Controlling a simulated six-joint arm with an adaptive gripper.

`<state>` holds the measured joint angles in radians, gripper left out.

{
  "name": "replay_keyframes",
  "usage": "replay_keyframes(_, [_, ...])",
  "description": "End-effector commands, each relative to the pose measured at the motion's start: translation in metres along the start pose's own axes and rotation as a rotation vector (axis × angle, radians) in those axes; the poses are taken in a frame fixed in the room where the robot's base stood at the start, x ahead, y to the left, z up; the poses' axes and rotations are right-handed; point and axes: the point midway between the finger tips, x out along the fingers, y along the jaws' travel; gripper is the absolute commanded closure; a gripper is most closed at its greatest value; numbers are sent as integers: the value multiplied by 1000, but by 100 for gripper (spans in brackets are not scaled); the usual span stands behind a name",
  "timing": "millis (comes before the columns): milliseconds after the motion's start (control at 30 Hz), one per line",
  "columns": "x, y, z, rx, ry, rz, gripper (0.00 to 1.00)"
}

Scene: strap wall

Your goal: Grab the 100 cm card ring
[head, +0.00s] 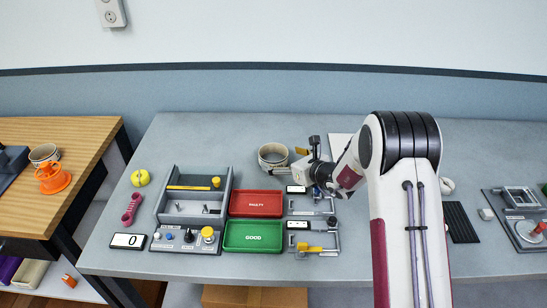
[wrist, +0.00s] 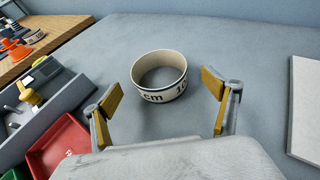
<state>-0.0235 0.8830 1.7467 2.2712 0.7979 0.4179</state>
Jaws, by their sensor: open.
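The card ring (wrist: 159,78) is a cream band with black print, of which "cm" and "10" show; the rest of its number is turned out of sight. It stands on the grey table with its open side up. In the head view the ring (head: 272,157) is behind the red tray, just left of my gripper (head: 299,169). In the wrist view my gripper (wrist: 167,108) is open, with its two yellow-padded fingers apart and nothing between them. The ring lies ahead of the fingertips, roughly centred between them and apart from both.
The red tray (head: 256,203) and green tray (head: 254,236) stand in front of the ring. A grey fixture box (head: 168,205) is at their left. A flat pale panel (wrist: 306,105) lies right of my gripper. The table behind the ring is clear. Another cream ring (head: 43,153) sits on the wooden table.

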Motion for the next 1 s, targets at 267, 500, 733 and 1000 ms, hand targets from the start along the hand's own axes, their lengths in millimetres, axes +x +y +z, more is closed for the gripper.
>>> replay_keyframes(267, [10,1,0,-1,0,1,13])
replay_keyframes(500, [33,2,1,0,0,1,13])
replay_keyframes(733, [49,2,1,-1,0,1,13])
replay_keyframes(1000, [52,2,2,-1,0,0,13])
